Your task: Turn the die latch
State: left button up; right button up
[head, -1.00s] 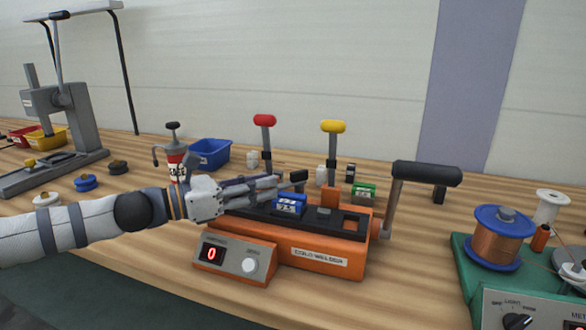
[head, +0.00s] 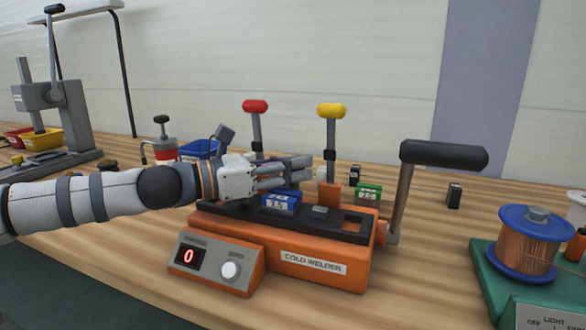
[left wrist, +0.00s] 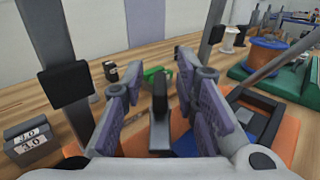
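The orange cold welder (head: 313,263) stands on the bench with a blue die block (head: 281,202) marked 2.5 on its black top. My left gripper (head: 297,172) is just above and behind that block. In the left wrist view, the left gripper (left wrist: 157,100) is open, with a finger on each side of an upright black lever that looks like the die latch (left wrist: 160,95). I see gaps between lever and finger pads, so the fingers do not appear closed on it. The latch is hidden by the hand in the head view. My right gripper is not in view.
A large black-handled lever (head: 444,155) rises at the welder's right. Red-topped (head: 255,106) and yellow-topped (head: 331,111) levers stand behind. A green die (head: 368,193) lies behind the welder, a grey die (left wrist: 28,138) to its left. A copper spool (head: 527,244) is at right.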

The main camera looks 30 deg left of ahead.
pick_arm(q)
grip_shut()
jog(key=shift+r+m+g+h+p, duration=0.1)
jog(key=shift+m+g+h+p, duration=0.2)
jog(key=shift+m+h+p, duration=0.1)
jog(key=shift+m+g+h, duration=0.4)
jog(key=shift+h, duration=0.2)
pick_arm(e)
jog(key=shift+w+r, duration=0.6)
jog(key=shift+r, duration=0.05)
pick_arm(q)
jog(key=shift+f, duration=0.2)
jog(key=shift+o, duration=1.3)
grip_release()
jog(key=shift+r, duration=0.1)
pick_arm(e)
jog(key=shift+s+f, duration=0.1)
